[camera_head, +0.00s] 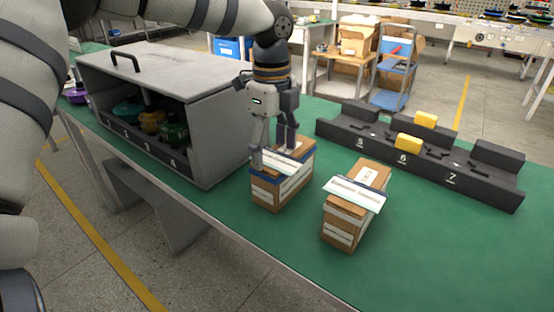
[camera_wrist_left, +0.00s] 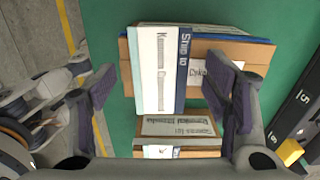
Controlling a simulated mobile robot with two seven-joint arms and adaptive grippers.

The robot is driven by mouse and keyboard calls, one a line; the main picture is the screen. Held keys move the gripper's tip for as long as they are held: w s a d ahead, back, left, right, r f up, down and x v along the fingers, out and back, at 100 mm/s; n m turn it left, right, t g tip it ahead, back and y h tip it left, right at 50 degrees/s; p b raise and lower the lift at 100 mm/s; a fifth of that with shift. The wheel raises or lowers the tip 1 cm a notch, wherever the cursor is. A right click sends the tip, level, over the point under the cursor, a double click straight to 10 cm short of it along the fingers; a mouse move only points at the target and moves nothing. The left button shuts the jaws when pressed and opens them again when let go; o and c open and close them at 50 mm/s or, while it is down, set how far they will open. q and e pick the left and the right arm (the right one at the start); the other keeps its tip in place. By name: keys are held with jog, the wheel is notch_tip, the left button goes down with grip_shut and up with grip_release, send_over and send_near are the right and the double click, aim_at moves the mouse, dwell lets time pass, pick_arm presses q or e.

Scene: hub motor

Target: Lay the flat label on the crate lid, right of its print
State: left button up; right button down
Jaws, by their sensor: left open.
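My left gripper (camera_head: 272,158) is open above the left cardboard crate (camera_head: 268,197) on the green table. In the left wrist view its fingers (camera_wrist_left: 168,95) stand apart on either side of a flat white label (camera_wrist_left: 152,70) with a blue band. The label lies across the crate lid (camera_wrist_left: 240,56), running past its edge; whether it fully rests there I cannot tell. Part of the lid's print (camera_wrist_left: 197,74) shows right of the label in that view. In the head view the label (camera_head: 290,172) is partly hidden by my fingers. My right gripper is out of view.
A second crate (camera_head: 342,232) stands to the right, with a pale flat label (camera_head: 354,194) across its top. A grey open-fronted housing (camera_head: 215,120) stands close on the left. A dark numbered rack (camera_head: 430,160) with yellow blocks lies behind. The table's right front is clear.

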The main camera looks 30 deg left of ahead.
pick_arm(q)
jog(key=shift+f, duration=0.25)
dwell(0.3)
jog(key=c, duration=0.8)
jog(key=shift+c, duration=0.4)
